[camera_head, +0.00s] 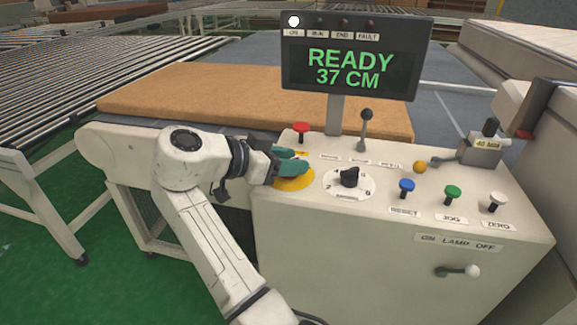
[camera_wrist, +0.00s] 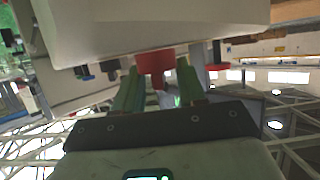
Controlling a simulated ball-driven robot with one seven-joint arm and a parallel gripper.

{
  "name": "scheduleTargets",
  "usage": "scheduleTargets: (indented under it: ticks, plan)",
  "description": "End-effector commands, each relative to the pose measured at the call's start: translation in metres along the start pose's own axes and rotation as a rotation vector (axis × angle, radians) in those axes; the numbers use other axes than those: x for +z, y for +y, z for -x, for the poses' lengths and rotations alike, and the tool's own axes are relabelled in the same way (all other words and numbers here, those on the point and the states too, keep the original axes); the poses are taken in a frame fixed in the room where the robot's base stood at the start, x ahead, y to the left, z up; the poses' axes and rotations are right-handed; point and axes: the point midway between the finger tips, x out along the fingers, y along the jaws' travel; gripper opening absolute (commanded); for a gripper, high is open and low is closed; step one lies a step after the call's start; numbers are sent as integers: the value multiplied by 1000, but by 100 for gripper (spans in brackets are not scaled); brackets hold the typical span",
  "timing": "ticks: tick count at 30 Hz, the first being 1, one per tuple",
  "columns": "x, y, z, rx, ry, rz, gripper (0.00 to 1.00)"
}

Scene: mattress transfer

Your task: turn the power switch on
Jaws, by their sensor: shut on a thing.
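A yellow disc (camera_head: 296,184) lies at the left end of the pale control console. My gripper (camera_head: 290,160) is over it, its teal fingers reaching in from the left and hiding most of its middle. In the wrist view a red knob (camera_wrist: 155,61) sits between the fingertips of my gripper (camera_wrist: 160,85), and they are shut on it. I take this knob to be the power switch; no label on it can be read. On the display (camera_head: 350,70), which reads READY 37 CM, the ON lamp (camera_head: 293,21) is lit white.
A black lever (camera_head: 366,125), a black dial (camera_head: 349,177) and blue (camera_head: 407,185), green (camera_head: 453,191) and white (camera_head: 498,197) buttons are to the right. A brown mattress (camera_head: 190,95) lies behind.

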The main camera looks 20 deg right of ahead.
Motion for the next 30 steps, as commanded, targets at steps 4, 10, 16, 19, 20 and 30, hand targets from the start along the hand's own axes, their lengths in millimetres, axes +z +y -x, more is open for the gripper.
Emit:
scheduleTargets:
  ticks: [4, 10, 16, 19, 20, 30]
  plan:
    - [7, 1, -4, 28, -9, 3, 10]
    - [7, 1, -4, 34, -9, 1, 10]
    - [7, 1, -4, 34, -9, 2, 10]
    - [7, 1, -4, 34, -8, 2, 48]
    - [7, 1, -4, 34, -8, 2, 51]
    - [3, 0, -2, 29, -4, -5, 65]
